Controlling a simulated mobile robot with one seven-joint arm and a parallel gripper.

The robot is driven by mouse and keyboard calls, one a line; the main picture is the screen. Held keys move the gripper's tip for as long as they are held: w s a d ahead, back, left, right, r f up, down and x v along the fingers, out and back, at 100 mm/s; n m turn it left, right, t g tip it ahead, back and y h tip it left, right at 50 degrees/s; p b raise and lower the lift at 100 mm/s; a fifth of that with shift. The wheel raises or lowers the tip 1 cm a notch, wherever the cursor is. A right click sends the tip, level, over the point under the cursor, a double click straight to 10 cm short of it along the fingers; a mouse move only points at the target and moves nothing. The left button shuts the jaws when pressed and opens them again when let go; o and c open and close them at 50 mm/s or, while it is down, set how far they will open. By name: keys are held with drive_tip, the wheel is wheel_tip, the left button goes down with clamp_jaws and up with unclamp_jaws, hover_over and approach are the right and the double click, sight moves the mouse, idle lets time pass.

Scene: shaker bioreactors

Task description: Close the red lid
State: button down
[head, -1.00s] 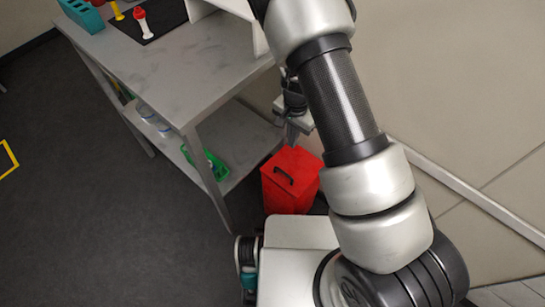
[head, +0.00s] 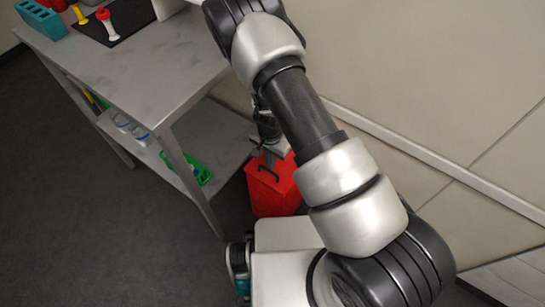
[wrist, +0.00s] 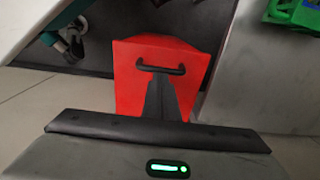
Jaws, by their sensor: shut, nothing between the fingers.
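The red lid (head: 278,186) with a black handle is on top of the red bin (head: 276,206) on the floor beside the bench. The lid (wrist: 190,55) looks laid over the bin; I cannot tell whether a small gap remains. My gripper (head: 266,157) is just above the lid's far side, partly hidden by my arm. In the wrist view my gripper's fingertips (wrist: 164,80) are shut and empty, right at the handle (wrist: 160,69). I cannot tell whether they touch the lid.
A grey bench (head: 140,75) stands at left, its leg close to the bin. Its lower shelf holds a green tray (head: 201,173) and bottles (head: 130,126). A teal rack (head: 42,19) is on its top. The wall rises at right. Open floor (head: 70,220) lies at left.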

drive_tip(key=shift+s+a+f+b, duration=0.2)
drive_tip(key=shift+f+b, duration=0.15)
drive_tip(key=shift+f, duration=0.1)
drive_tip(key=shift+s+a+f+b, duration=0.15)
drive_tip(key=shift+s+f+b, duration=0.05)
drive_tip(key=shift+f+b, duration=0.2)
drive_tip(key=shift+r+p, duration=0.2)
drive_tip(key=shift+p, duration=0.1)
drive_tip(key=shift+r+p, duration=0.5)
drive_tip(key=shift+r, duration=0.15)
wheel_tip(320, 180, up, 13)
drive_tip(key=w+d+p, duration=0.1)
drive_tip(key=p, duration=0.3)
drive_tip(key=shift+r, duration=0.1)
